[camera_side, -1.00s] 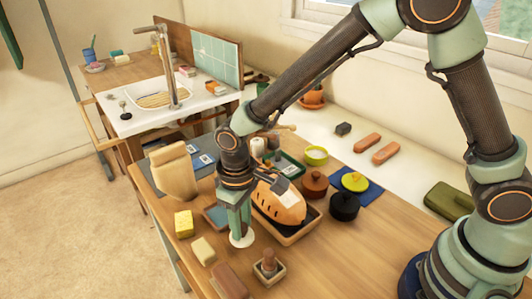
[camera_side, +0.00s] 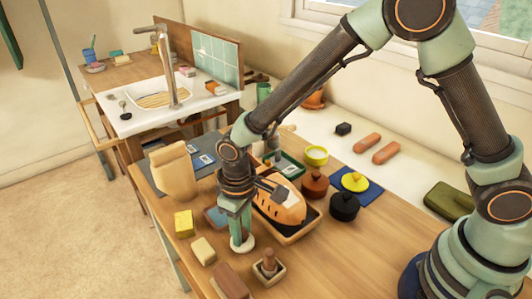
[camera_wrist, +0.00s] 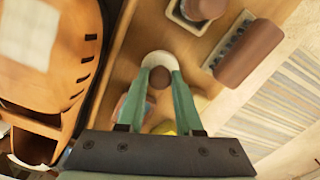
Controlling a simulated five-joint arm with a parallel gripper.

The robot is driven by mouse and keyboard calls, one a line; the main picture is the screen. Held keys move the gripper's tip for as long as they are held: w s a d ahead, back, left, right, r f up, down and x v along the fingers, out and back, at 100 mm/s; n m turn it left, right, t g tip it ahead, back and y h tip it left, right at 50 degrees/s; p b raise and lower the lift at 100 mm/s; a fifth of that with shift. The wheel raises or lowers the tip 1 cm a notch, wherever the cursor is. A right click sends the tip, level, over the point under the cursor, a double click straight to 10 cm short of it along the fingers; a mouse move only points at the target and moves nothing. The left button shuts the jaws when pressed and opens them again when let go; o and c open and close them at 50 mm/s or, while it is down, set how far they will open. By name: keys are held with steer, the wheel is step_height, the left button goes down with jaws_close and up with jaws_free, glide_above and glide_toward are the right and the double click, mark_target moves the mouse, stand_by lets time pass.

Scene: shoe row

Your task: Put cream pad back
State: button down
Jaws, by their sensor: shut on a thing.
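The cream pad (camera_side: 243,247) is a round, pale disc with a brown knob on top, low over the table's front part. My gripper (camera_side: 241,236) is shut on it. In the wrist view the cream pad (camera_wrist: 160,58) sits between the tips of my gripper (camera_wrist: 159,80), with the brown knob between the fingers. I cannot tell whether the pad touches the table. A small pale square tray (camera_side: 282,270) with a brown-handled piece (camera_side: 269,263) in it stands to the right; it also shows at the top of the wrist view (camera_wrist: 180,20).
A cream block (camera_side: 203,251), a yellow block (camera_side: 183,223) and a brown brush (camera_side: 230,282) lie near the front edge. Black (camera_side: 344,207) and brown (camera_side: 315,184) pots stand further right.

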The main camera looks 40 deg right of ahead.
steer(key=shift+f, duration=0.4)
steer(key=c, duration=0.5)
jaws_free()
step_height(320, 180, up, 12)
steer(key=f, duration=0.1)
steer(key=s+d+r+m+t, duration=0.2)
steer(key=d+r, duration=0.4)
steer(key=d, duration=0.5)
steer(key=s+d+r+m+t, duration=0.2)
steer(key=s+d+r, duration=0.3)
steer(key=d, duration=0.6)
steer(key=shift+r+m+t, duration=0.3)
steer(key=shift+r+t, duration=0.05)
steer(key=shift+t, duration=0.45)
